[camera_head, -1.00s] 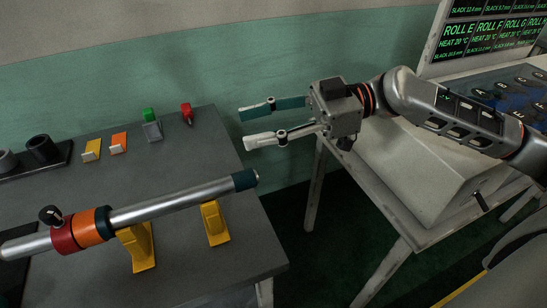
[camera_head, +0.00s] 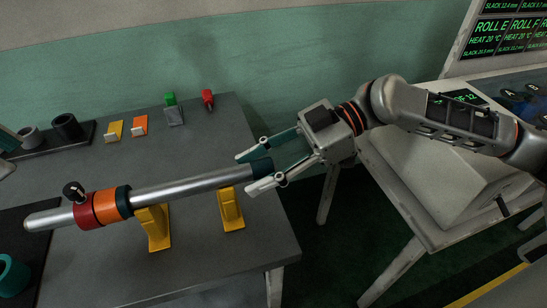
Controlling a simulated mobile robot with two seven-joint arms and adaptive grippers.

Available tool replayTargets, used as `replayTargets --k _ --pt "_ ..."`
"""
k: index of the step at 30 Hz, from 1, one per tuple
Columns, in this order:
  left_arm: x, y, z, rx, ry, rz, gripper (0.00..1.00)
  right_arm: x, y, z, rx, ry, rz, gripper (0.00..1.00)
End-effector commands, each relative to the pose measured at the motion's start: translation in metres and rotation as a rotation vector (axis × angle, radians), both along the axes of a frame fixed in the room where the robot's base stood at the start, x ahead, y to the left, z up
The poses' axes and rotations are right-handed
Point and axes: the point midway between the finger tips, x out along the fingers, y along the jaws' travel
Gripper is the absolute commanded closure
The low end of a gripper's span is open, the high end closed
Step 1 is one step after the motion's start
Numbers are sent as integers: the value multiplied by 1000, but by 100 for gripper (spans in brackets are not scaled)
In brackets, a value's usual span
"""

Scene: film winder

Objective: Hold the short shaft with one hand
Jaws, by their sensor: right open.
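A metal shaft (camera_head: 175,190) lies across yellow supports on the grey table. My right gripper (camera_head: 249,173) is open at this capped end. In the picture its teal finger lies above the shaft and its white finger below, with a gap to the shaft visible. Contact cannot be made out. Parts that look like my left gripper's fingers (camera_head: 7,153) show at the left edge, mostly cut off.
Yellow supports (camera_head: 231,210) stand under the shaft. Yellow and orange switches (camera_head: 140,125), a green switch (camera_head: 170,99) and a red one (camera_head: 208,98) line the table's back. A black holder with cups (camera_head: 66,127) stands back left. A white console table (camera_head: 425,185) stands right.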

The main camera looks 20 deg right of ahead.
Motion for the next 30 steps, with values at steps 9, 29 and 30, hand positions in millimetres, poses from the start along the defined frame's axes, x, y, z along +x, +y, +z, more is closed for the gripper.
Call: replayTargets --k 9,29,30 --pt "0 0 0 0 0 0 72 0 6 -3 0 1 0 58" --pt "0 0 0 0 0 0 72 0 6 -3 0 0 0 98" --pt "0 0 0 0 0 0 72 0 6 -3 0 0 0 98"
